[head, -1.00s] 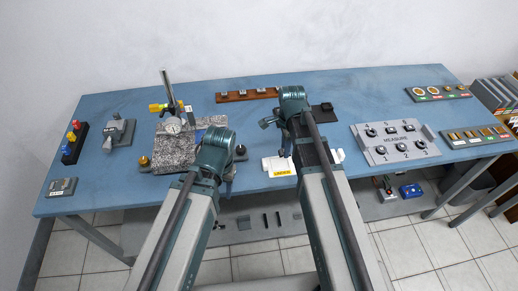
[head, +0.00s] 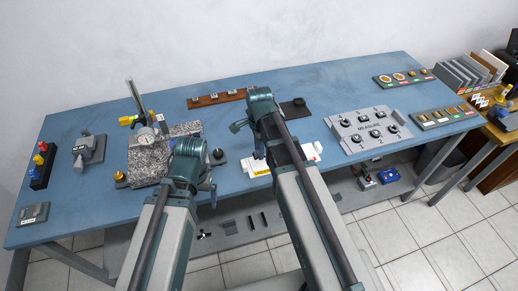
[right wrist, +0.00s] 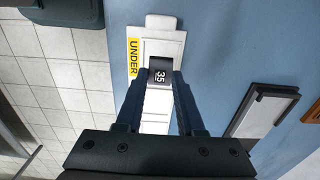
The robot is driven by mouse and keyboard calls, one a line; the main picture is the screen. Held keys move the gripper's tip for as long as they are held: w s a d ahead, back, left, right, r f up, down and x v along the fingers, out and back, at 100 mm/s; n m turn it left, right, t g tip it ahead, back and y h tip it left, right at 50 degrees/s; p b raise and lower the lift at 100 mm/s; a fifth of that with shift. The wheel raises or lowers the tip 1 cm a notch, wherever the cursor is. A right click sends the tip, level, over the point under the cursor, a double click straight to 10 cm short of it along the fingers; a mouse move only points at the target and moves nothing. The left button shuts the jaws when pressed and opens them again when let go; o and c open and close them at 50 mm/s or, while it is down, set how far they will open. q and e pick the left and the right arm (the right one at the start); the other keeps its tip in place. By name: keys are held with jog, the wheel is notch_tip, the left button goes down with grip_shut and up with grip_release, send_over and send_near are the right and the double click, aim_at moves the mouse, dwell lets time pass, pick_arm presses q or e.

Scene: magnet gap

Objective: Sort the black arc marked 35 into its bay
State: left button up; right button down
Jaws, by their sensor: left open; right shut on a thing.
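The black arc marked 35 (right wrist: 160,74) shows in the right wrist view between the fingertips of my right gripper (right wrist: 159,82), which is shut on it. It is over a white tray (right wrist: 164,22) with a yellow UNDER label (right wrist: 133,58). I cannot tell whether the arc touches the tray floor. In the head view the tray's label (head: 261,169) faces the front edge, and my right gripper (head: 257,152) is above the tray, its arm hiding part of it. My left gripper (head: 213,194) is open near the front edge, left of the tray.
A granite block (head: 147,163) with a dial gauge (head: 146,135) stands left of my left arm. A brown rack (head: 216,99) is at the back.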

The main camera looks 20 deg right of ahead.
aim_at(259, 163)
jog(key=shift+f+b, duration=1.75)
jog(key=shift+f, duration=0.3)
jog(key=shift+f, duration=0.2)
jog(key=shift+c, duration=2.2)
grip_release()
jog(key=c, duration=0.5)
jog(key=shift+r, duration=0.15)
notch_tip(259, 163, up, 4)
jog(key=p, duration=0.4)
jog(key=shift+r, duration=0.2)
